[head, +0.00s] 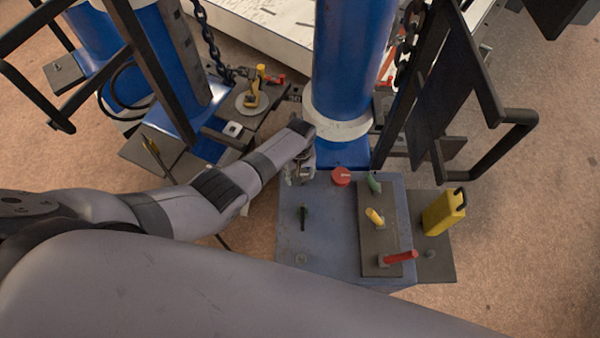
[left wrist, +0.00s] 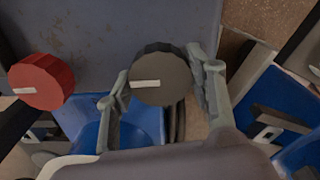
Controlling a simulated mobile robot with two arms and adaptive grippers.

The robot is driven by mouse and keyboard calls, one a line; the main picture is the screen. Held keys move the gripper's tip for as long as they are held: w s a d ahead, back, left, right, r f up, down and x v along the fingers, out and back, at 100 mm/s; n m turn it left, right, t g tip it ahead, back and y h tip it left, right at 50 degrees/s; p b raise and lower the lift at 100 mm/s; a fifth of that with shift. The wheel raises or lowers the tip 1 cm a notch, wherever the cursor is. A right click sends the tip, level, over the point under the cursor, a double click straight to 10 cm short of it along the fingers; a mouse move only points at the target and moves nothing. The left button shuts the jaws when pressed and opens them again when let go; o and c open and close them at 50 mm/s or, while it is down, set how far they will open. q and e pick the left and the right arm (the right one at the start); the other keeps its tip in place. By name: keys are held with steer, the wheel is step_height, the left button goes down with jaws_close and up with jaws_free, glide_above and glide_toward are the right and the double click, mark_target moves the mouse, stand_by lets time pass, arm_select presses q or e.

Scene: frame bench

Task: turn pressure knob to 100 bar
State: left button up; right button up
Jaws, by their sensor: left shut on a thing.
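The dark grey round knob (left wrist: 160,80) with a white pointer mark sits between the two fingers of my left gripper (left wrist: 159,70) in the left wrist view. The fingers are shut on its sides. The white mark lies nearly level in that view. In the head view my left gripper (head: 300,170) is at the back left edge of the blue-grey control panel (head: 330,247) and hides the knob. No scale or bar numbers can be read. My right gripper is not in view.
A red knob (head: 341,176) is right of my left gripper; it also shows in the wrist view (left wrist: 38,82). Green (head: 374,183), yellow (head: 375,216) and red (head: 400,256) levers stand on the panel's right. A blue column (head: 348,60) rises behind. A yellow canister (head: 444,212) stands at right.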

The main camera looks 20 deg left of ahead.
arm_select(q)
steer(key=o, duration=1.2)
steer(key=shift+c, duration=0.2)
step_height(320, 180, up, 12)
stand_by(0.4)
